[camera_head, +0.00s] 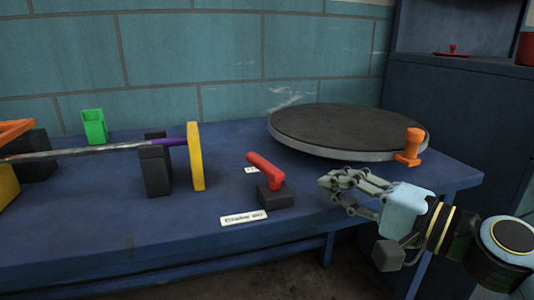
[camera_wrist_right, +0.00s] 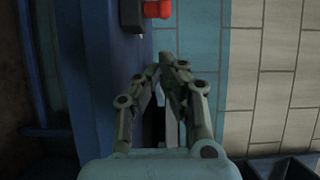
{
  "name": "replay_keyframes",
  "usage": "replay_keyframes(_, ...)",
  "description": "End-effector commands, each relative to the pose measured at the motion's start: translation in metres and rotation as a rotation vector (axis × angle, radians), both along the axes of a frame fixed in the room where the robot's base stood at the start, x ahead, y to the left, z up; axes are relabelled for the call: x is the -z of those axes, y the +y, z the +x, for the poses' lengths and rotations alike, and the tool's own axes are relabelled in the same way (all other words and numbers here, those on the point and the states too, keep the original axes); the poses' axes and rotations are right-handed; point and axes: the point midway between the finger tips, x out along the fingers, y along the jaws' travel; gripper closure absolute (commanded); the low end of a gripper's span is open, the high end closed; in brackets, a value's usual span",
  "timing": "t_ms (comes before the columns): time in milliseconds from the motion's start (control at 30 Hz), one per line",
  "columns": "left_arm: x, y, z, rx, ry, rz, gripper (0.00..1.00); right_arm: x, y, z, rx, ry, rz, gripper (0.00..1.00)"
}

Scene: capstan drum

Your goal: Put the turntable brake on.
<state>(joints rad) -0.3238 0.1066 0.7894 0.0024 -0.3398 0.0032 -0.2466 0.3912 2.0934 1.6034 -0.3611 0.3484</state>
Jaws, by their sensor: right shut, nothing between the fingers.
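A red lever (camera_head: 265,170) stands on a small black base (camera_head: 276,194) near the table's front edge. Its arm slants to the back left, towards a small white label (camera_head: 251,170) that it partly hides. A larger white label (camera_head: 244,217) lies in front of the base; its text is too small to read surely. The round turntable (camera_head: 345,130) has a dark top. My right gripper (camera_head: 326,182) is shut and empty, to the right of the lever and apart from it. In the right wrist view the lever's red part (camera_wrist_right: 158,9) shows beyond the fingertips (camera_wrist_right: 168,68). My left gripper is out of view.
An orange upright piece (camera_head: 409,146) stands at the turntable's right edge. Left of the lever are a yellow plate (camera_head: 195,156), a metal rod (camera_head: 80,153) and a black block (camera_head: 155,168). A green holder (camera_head: 94,126) stands behind. The table's front strip (camera_head: 130,240) is mostly clear.

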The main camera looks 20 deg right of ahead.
Motion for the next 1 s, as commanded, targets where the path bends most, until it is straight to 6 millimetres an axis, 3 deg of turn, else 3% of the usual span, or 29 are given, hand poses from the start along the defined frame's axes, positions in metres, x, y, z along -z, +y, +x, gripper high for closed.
replay_keyframes(267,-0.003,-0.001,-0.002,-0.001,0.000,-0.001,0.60,-0.003,0.003,0.009,0.004,-0.003,0.011,1.00)
replay_keyframes(700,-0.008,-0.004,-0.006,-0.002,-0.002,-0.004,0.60,-0.003,0.042,0.073,0.003,-0.002,0.010,1.00)
replay_keyframes(1000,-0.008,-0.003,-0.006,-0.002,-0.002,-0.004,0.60,-0.001,0.050,0.087,0.001,0.000,0.007,1.00)
